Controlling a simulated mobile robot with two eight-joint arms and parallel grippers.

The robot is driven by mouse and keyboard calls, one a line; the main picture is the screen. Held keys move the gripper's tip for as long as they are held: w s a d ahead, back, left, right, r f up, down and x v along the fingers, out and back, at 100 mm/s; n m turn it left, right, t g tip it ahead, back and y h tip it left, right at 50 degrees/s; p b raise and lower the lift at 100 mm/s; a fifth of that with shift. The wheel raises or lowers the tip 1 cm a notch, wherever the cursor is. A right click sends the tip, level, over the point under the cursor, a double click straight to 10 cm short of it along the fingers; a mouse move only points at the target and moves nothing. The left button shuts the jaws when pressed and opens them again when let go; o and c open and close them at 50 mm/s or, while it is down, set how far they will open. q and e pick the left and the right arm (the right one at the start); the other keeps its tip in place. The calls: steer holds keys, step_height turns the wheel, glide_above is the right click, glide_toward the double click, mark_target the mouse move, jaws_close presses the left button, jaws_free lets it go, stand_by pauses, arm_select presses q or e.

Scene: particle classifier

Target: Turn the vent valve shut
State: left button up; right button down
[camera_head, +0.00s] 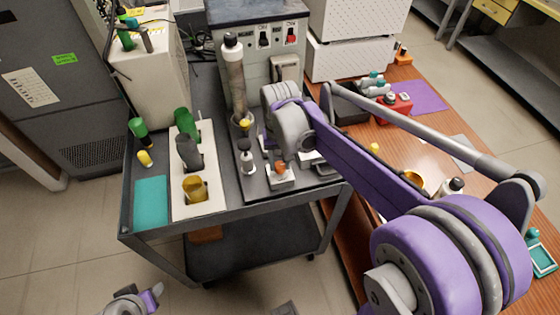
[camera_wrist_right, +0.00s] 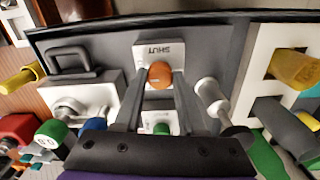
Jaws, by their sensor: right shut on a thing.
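The vent valve shows in the right wrist view as a round orange knob (camera_wrist_right: 160,73) on a white plate (camera_wrist_right: 143,49) marked SHUT. A green mark (camera_wrist_right: 161,128) shows on the plate's other end, between my fingers. My right gripper (camera_wrist_right: 160,78) has one finger on each side of the knob and is shut on it. In the head view the orange knob (camera_head: 281,168) is partly visible under my right wrist, and the fingertips are hidden. The handle's exact angle cannot be told. Part of my left arm (camera_head: 135,300) shows at the bottom left; its jaws are unclear.
A tall column (camera_head: 233,75) stands close behind. A control box (camera_head: 250,42) is at the back. A wooden bench with several items lies right.

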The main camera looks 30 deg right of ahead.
steer(key=shift+m, duration=0.3)
steer(key=m, duration=0.3)
steer(key=shift+m, duration=0.3)
steer(key=m, duration=0.4)
steer(key=shift+m, duration=0.3)
steer(key=m, duration=0.4)
steer(key=shift+m, duration=2.5)
steer(key=c, duration=0.5)
jaws_free()
